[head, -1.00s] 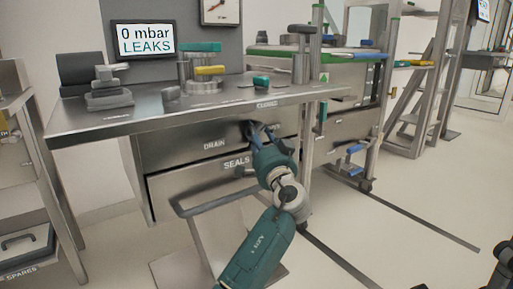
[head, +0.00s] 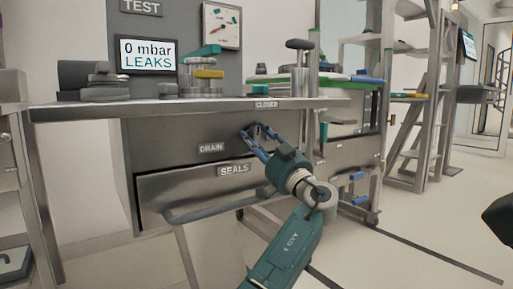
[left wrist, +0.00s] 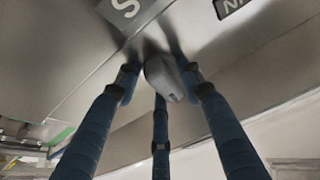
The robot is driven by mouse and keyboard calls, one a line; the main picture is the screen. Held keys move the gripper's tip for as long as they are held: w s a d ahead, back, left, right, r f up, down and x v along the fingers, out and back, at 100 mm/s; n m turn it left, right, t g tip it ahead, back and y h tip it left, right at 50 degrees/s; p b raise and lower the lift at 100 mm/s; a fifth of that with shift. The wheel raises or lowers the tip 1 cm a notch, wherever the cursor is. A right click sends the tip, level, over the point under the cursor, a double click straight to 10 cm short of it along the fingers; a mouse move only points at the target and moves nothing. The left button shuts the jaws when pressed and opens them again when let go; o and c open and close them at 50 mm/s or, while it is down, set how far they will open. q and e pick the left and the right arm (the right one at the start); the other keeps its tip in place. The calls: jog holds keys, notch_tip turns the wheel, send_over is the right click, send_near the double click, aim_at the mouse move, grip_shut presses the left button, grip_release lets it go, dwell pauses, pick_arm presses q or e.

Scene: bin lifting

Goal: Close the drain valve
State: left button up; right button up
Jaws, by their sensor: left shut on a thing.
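The drain valve's grey handle (left wrist: 165,77) sits between my left fingers in the left wrist view. In the head view, my left gripper (head: 258,133) is at the front panel under the bench top, right of the DRAIN label (head: 211,148) and below the CLOSED label (head: 266,103). It is shut on the handle; its fingers mostly hide the handle in the head view. The left wrist view shows the blue fingers (left wrist: 160,80) around the handle. The handle's exact turn is hard to tell. My right gripper cannot be made out.
The SEALS drawer (head: 233,170) lies just below, with a grey bar handle (head: 215,211) sticking out. The bench top (head: 150,109) overhangs the gripper. A screen (head: 146,54) reads "0 mbar LEAKS". A cart with blue handles (head: 357,176) stands right. The right floor is mostly clear.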

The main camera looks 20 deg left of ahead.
pick_arm(q)
jog(key=shift+w+d+f+n+g, duration=0.15)
jog(key=shift+n+g, duration=0.15)
jog(key=shift+n, duration=0.5)
jog(key=shift+n+y, duration=0.3)
jog(key=o, duration=0.9)
jog(key=v, duration=1.2)
